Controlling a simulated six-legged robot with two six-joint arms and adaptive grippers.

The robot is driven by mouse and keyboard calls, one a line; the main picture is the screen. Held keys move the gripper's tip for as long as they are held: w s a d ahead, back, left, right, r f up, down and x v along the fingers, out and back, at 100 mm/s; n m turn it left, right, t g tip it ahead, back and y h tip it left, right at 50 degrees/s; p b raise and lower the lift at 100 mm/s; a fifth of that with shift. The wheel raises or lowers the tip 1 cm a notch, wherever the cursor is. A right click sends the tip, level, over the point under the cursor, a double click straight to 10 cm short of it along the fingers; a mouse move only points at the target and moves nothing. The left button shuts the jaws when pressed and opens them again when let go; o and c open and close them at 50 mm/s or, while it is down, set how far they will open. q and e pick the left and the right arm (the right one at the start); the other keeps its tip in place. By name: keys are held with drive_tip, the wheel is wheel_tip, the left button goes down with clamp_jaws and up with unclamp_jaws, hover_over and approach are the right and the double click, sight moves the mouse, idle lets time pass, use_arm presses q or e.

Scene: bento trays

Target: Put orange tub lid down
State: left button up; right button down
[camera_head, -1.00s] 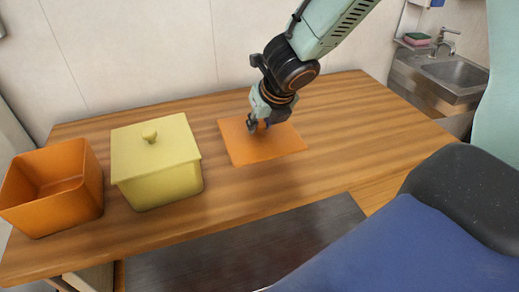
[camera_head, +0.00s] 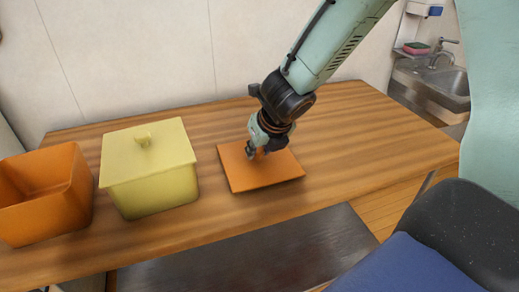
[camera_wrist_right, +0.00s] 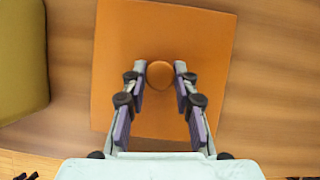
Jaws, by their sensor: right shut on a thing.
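The orange tub lid (camera_head: 262,177) is a flat square with a round knob, just above or on the wooden table, right of the yellow tub. In the right wrist view the lid (camera_wrist_right: 205,45) fills the middle, with its knob (camera_wrist_right: 160,73) between the fingertips. My right gripper (camera_head: 260,152) is over the lid, shut on its knob; it also shows in the right wrist view (camera_wrist_right: 160,82). The open orange tub (camera_head: 62,210) stands at the far left, without a lid. My left gripper is not in view.
A yellow tub (camera_head: 155,192) with its yellow lid (camera_head: 120,160) on stands between the orange tub and the orange lid. The wooden table (camera_head: 370,130) is clear to the right. A wall stands behind it, and a sink (camera_head: 447,85) is at the back right.

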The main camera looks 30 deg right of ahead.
drive_tip(key=shift+w+d+f, duration=0.1)
drive_tip(key=shift+d+f, duration=0.05)
drive_tip(key=shift+f, duration=0.2)
drive_tip(key=c, duration=1.2)
unclamp_jaws()
drive_tip(key=shift+w, duration=0.15)
drive_tip(key=shift+o, duration=0.8)
drive_tip(key=shift+s+r, duration=0.15)
drive_tip(key=shift+s, duration=0.05)
drive_tip(key=shift+w, duration=0.1)
